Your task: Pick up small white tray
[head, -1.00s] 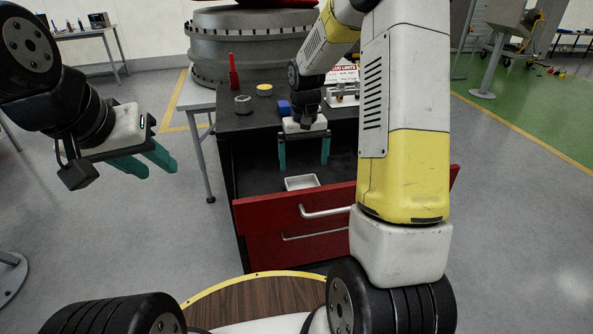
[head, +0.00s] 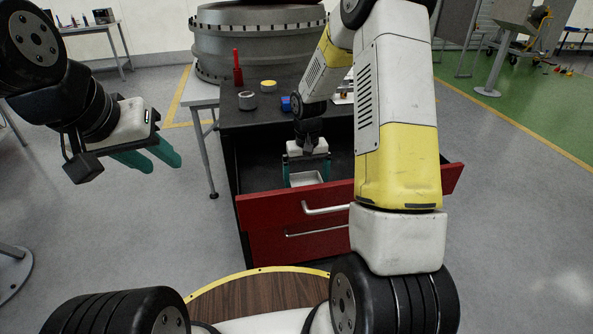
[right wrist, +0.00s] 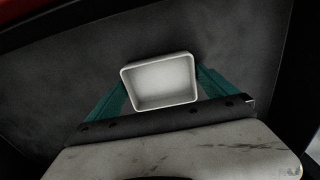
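The small white tray (head: 306,178) lies in the open red-fronted drawer (head: 275,226). In the right wrist view the tray (right wrist: 160,82) is upright and empty, a rectangle with rounded corners. My right gripper (head: 307,178) points down into the drawer, with its two green fingers on either side of the tray. In the right wrist view my right gripper (right wrist: 163,88) looks open across the tray's width; I cannot tell whether the fingers touch its sides. My left gripper (head: 150,160) is open and empty, in the air at the left, away from the cabinet.
On the cabinet top (head: 240,118) stand a red bottle-like item (head: 238,68), a grey ring (head: 247,100), a yellow disc (head: 268,86) and a blue block (head: 286,104). A large grey engine casing (head: 255,45) stands behind. The drawer floor around the tray is clear.

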